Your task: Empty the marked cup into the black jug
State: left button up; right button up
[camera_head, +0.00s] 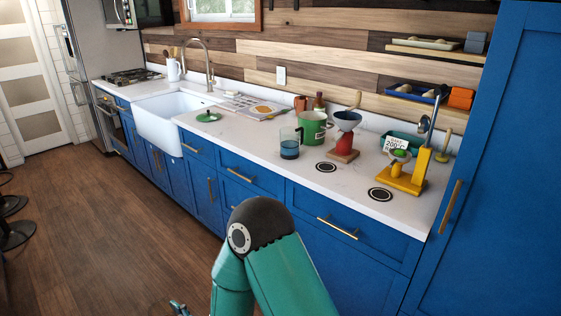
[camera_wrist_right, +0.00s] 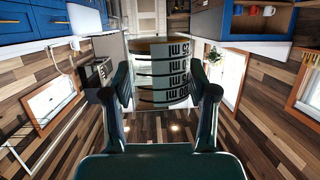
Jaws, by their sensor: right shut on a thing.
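The marked cup (camera_wrist_right: 162,66) fills the space between the fingers in the right wrist view. It is pale, with dark bands and ML markings that read upside down in the picture. My right gripper (camera_wrist_right: 163,88) is shut on it, one finger on each side. What the cup contains is hidden. No plainly black jug shows in the head view; a clear vessel with a handle and blue contents (camera_head: 289,150) stands on the counter. A small piece of a gripper (camera_head: 179,308) shows at the bottom edge, probably my left; its jaws are unclear.
On the white counter (camera_head: 255,150) stand a green pot (camera_head: 313,129), a funnel on a red stand (camera_head: 345,140) and a yellow device (camera_head: 410,175). Two black round marks lie near the front edge. A white sink (camera_head: 165,120) is farther left.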

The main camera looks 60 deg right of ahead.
aim_at(291, 138)
jog(key=z, duration=0.3)
jog(key=i, duration=0.95)
jog(key=z, duration=0.9)
jog(key=i, duration=0.85)
jog(key=z, duration=0.25)
jog(key=k, duration=0.45)
jog(key=z, duration=0.25)
jog(key=i, duration=0.5)
jog(key=u, duration=0.1)
